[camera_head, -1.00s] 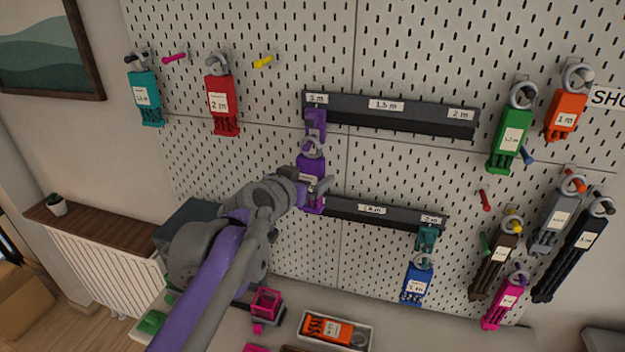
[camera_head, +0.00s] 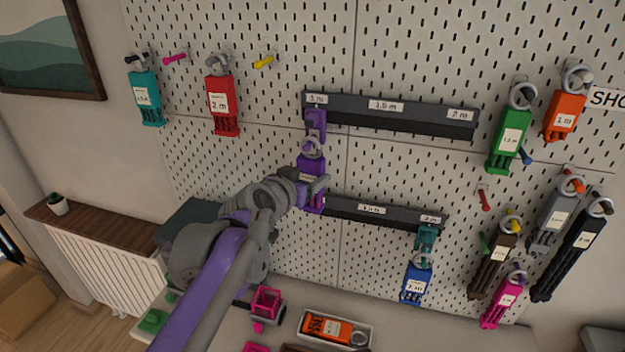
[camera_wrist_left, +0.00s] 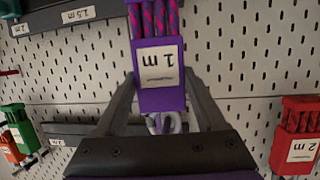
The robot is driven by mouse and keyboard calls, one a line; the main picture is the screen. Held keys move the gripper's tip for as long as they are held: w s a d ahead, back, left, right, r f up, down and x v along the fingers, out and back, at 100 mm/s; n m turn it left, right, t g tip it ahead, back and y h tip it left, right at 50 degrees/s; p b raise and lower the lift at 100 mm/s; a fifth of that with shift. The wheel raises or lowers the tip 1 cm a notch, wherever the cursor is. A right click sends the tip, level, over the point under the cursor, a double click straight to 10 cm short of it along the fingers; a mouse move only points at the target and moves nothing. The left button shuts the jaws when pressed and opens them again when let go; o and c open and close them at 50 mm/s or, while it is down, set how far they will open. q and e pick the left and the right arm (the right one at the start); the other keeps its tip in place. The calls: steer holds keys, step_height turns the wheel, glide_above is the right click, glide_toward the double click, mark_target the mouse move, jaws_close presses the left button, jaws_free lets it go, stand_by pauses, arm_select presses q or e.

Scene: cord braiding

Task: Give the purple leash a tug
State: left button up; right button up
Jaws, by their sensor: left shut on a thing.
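The purple leash (camera_head: 309,167) hangs below a purple holder (camera_head: 315,124) at the left end of the upper dark rail, near the "1 m" label. A metal ring shows between the two. My left gripper (camera_head: 311,188) is shut on the leash from below left and partly hides it. In the left wrist view the leash's purple tag (camera_wrist_left: 160,75), marked "1 m", lies between the two fingers, with purple and pink cords above it and a ring below. My right gripper is in neither view.
The upper rail (camera_head: 390,112) and lower rail (camera_head: 375,212) are fixed to the pegboard. A blue leash (camera_head: 417,283) hangs at the lower rail's right end. Teal (camera_head: 148,98) and red (camera_head: 222,105) leashes hang left; several others hang right. An orange leash lies in a tray (camera_head: 361,326) below.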

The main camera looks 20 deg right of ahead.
arm_select(q)
jaws_close()
stand_by(0.4)
steer(key=o, duration=1.3)
jaws_free()
steer(key=shift+c, duration=0.2)
steer(key=shift+s, duration=0.1)
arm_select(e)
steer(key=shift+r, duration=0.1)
arm_select(q)
steer(key=shift+p+v, duration=0.35)
steer(key=shift+v, duration=0.55)
steer(key=p+v, duration=0.1)
steer(key=v, duration=0.3)
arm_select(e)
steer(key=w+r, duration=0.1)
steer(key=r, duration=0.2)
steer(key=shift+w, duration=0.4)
arm_select(q)
steer(key=shift+a, duration=0.15)
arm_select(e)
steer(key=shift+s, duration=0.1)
